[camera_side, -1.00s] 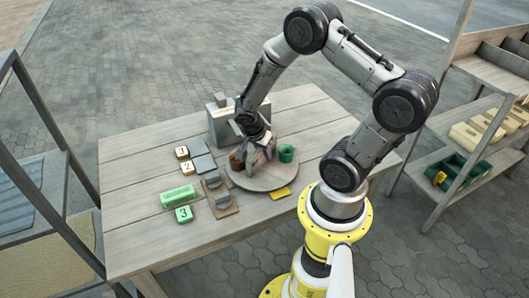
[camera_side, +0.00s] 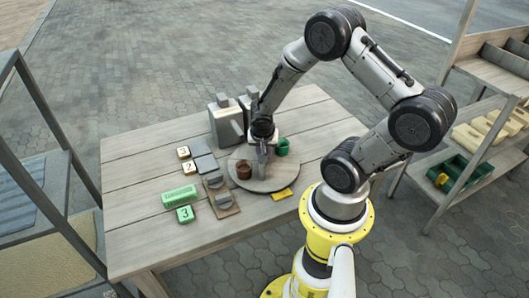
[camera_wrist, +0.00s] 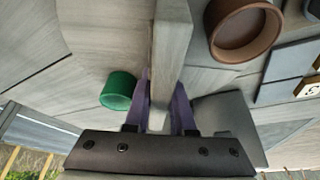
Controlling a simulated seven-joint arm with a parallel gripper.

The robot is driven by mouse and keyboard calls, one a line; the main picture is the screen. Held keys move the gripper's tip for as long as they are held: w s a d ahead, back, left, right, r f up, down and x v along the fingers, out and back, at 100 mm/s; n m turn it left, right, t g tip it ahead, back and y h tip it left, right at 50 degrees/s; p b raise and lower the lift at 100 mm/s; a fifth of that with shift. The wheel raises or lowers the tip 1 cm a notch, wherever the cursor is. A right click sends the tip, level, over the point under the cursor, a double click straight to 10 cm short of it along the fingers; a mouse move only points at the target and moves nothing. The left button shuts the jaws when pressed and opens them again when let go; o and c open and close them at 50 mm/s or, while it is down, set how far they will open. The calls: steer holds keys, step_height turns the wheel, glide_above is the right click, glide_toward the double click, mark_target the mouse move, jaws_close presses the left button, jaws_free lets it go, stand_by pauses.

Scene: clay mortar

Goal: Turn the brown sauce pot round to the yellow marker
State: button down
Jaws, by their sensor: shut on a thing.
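The brown sauce pot (camera_side: 244,171) stands upright on the left part of a round wooden turntable (camera_side: 262,184). A green pot (camera_side: 282,147) stands at its back right. The yellow marker (camera_side: 282,194) lies at the turntable's front right edge, apart from the brown pot. My gripper (camera_side: 262,158) is over the turntable's middle, between the pots. In the wrist view my gripper (camera_wrist: 161,103) is shut on a grey upright bar (camera_wrist: 171,60). The brown pot (camera_wrist: 240,32) is right of the bar and the green pot (camera_wrist: 118,90) left of it. The bar's foot is hidden.
Grey containers (camera_side: 224,126) stand behind the turntable. Numbered tiles (camera_side: 185,214), a green block (camera_side: 179,197) and a board with grey pieces (camera_side: 222,200) lie to the left. The table's (camera_side: 140,240) front left is clear. A shelf (camera_side: 470,170) stands at the right.

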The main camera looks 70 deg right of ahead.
steer(key=shift+w+n+t, duration=0.2)
steer(key=shift+n+t, duration=0.6)
steer(key=shift+n, duration=1.1)
steer(key=shift+w+a+n+t+y, duration=0.1)
steer(key=shift+n+t+y, duration=0.2)
steer(key=shift+n, duration=0.65)
steer(key=shift+w+a+n+t+y, duration=0.15)
steer(key=shift+n+y, duration=0.25)
steer(key=shift+n, duration=0.55)
steer(key=shift+a+n+t+y, duration=0.15)
steer(key=shift+n+y, duration=0.45)
steer(key=shift+n, duration=0.9)
steer(key=shift+a+n+t+y, duration=0.15)
steer(key=shift+n+y, duration=0.45)
steer(key=shift+n, duration=1.5)
steer(key=c, duration=0.8)
jaws_free()
steer(key=shift+o, duration=0.2)
